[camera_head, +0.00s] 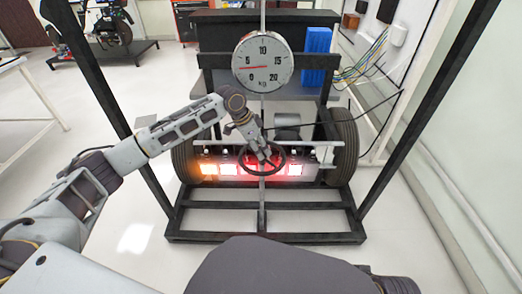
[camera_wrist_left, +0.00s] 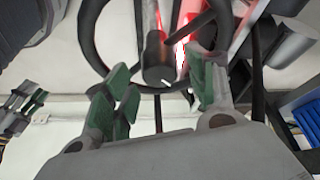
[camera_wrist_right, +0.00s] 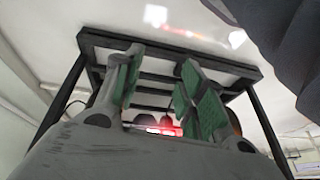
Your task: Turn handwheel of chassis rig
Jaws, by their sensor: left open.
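The dark handwheel (camera_head: 285,160) is on the front of the chassis rig (camera_head: 265,237), before a row of glowing red and orange lamps. My left gripper (camera_head: 268,157) is at the wheel and overlaps it in the head view. In the left wrist view, the wheel's rim (camera_wrist_left: 84,35) and hub (camera_wrist_left: 158,60) show ahead of my left gripper (camera_wrist_left: 160,85). Its green-padded fingers are apart; whether they touch the rim I cannot tell. My right gripper (camera_wrist_right: 158,85) is open and empty, with the rig beyond it. It does not show in the head view.
A round dial (camera_head: 263,62) with a red needle near 5 hangs above the wheel. Tyres (camera_head: 344,145) flank the lamps, and black frame posts (camera_head: 432,85) rise on both sides. A blue box (camera_head: 317,42) stands behind. The floor at left (camera_head: 60,150) is partly clear.

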